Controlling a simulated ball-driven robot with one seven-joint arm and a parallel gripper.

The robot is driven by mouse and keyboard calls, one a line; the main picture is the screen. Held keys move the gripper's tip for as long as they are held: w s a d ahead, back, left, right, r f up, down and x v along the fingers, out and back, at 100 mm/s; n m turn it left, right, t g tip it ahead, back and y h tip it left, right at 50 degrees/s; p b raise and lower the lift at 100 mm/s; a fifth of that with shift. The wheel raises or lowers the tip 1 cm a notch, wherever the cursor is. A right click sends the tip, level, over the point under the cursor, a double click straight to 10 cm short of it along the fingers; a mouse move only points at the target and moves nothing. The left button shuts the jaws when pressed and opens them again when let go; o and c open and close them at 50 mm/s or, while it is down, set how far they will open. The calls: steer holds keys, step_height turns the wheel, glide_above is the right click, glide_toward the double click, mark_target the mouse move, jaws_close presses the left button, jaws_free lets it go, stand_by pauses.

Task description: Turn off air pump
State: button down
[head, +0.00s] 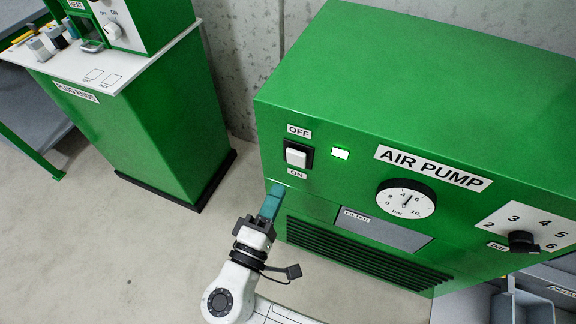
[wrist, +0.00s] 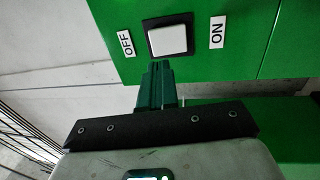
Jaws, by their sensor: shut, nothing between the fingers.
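The green air pump cabinet (head: 330,70) stands at the right in the head view, labelled AIR PUMP. Its white rocker switch (head: 296,157) sits in a black frame, with OFF above and ON below. A lamp (head: 340,153) beside the switch glows bright green-white. The switch (wrist: 168,40) also shows in the wrist view, between OFF at its left and ON at its right. My gripper (head: 271,203) is shut and empty, with teal fingers, below and left of the switch. In the wrist view the fingertips (wrist: 157,68) point at the switch's lower edge; I cannot tell whether they touch it.
The pump front also has a gauge (head: 406,199), a FILTER panel (head: 385,229), a vent grille (head: 360,257) and a dial knob (head: 522,241). Another green cabinet (head: 150,125) stands at the left. Bare floor (head: 90,240) lies between and in front. Grey bins (head: 522,306) are at the lower right.

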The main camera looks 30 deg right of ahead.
mark_target(294, 157)
steer(key=x, duration=0.7)
steer(key=shift+p, duration=0.3)
steer(key=shift+w+d+r+g+y+p, duration=0.15)
steer(key=shift+r+g+y+p, duration=0.3)
steer(key=shift+p, duration=0.6)
steer(key=shift+f+b, duration=0.25)
steer(key=shift+b, duration=0.05)
